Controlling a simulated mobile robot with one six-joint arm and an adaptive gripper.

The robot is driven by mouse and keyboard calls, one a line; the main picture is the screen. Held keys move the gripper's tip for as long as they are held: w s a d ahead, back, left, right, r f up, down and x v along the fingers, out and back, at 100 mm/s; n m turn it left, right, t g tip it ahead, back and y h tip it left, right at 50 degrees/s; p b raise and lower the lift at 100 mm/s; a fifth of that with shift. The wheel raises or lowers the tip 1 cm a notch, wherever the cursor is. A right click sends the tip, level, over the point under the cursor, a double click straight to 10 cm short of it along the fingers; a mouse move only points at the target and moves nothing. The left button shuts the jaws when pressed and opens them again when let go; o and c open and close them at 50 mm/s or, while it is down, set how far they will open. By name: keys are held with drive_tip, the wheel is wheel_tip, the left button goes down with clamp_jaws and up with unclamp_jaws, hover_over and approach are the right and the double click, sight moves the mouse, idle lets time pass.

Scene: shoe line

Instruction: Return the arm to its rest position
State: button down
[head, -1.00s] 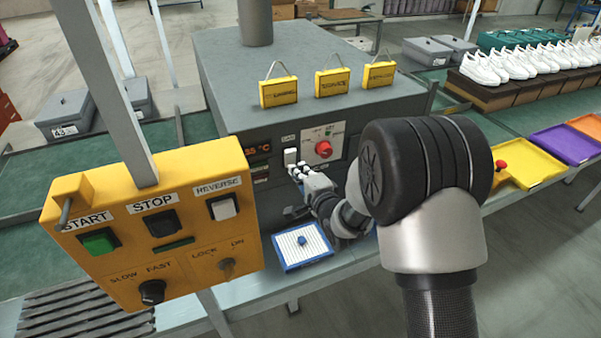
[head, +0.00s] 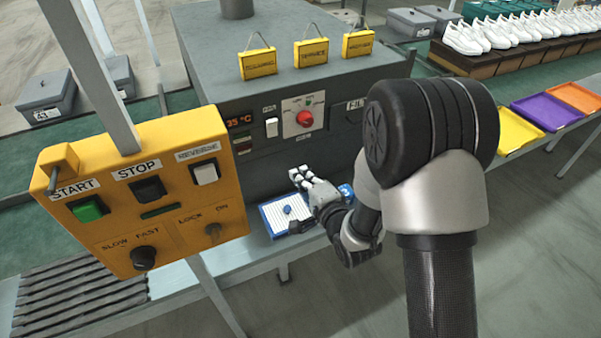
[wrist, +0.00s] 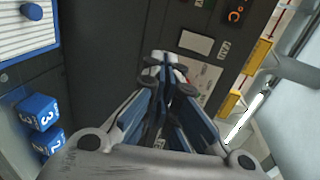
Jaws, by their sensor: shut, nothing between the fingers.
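My gripper (head: 299,178) is in front of the dark oven-like machine (head: 290,75), near the blue-rimmed white tray below it. In the wrist view my gripper (wrist: 172,75) has its fingers together and nothing between them. The machine's panel shows a white switch (head: 271,127), a red knob (head: 305,118) and an orange temperature display (head: 239,122). The gripper appears apart from the panel. My arm hides part of the machine's right side.
A ribbed tray (head: 272,219) holds a small blue knob-like piece. Blue numbered cubes (wrist: 38,110) lie beside it. A yellow control box (head: 145,195) stands close at left. Yellow (head: 517,132), purple (head: 547,110) and orange (head: 574,96) trays line the right bench.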

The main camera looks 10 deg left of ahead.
drive_tip(key=s+d+r+n+g+h, duration=0.1)
drive_tip(key=s+d+r+n+h, duration=0.15)
drive_tip(key=d+r, duration=0.35)
drive_tip(key=s+d+r+n+g+h, duration=0.1)
drive_tip(key=s+d+r+n+h, duration=0.25)
drive_tip(key=d, duration=0.55)
drive_tip(key=s+d+r+n+g+h, duration=0.1)
drive_tip(key=s+d+g, duration=0.1)
drive_tip(key=s, duration=0.6)
drive_tip(key=s+d+r+n+g+h, duration=0.1)
drive_tip(key=s+d+r+n+g, duration=0.1)
drive_tip(key=s, duration=0.6)
drive_tip(key=s+d+r+n+g, duration=0.2)
drive_tip(key=s+d, duration=0.1)
drive_tip(key=s, duration=0.6)
drive_tip(key=shift+d+h, duration=0.15)
drive_tip(key=shift+h, duration=0.25)
drive_tip(key=c, duration=2.4)
unclamp_jaws()
drive_tip(key=shift+w+r, duration=0.1)
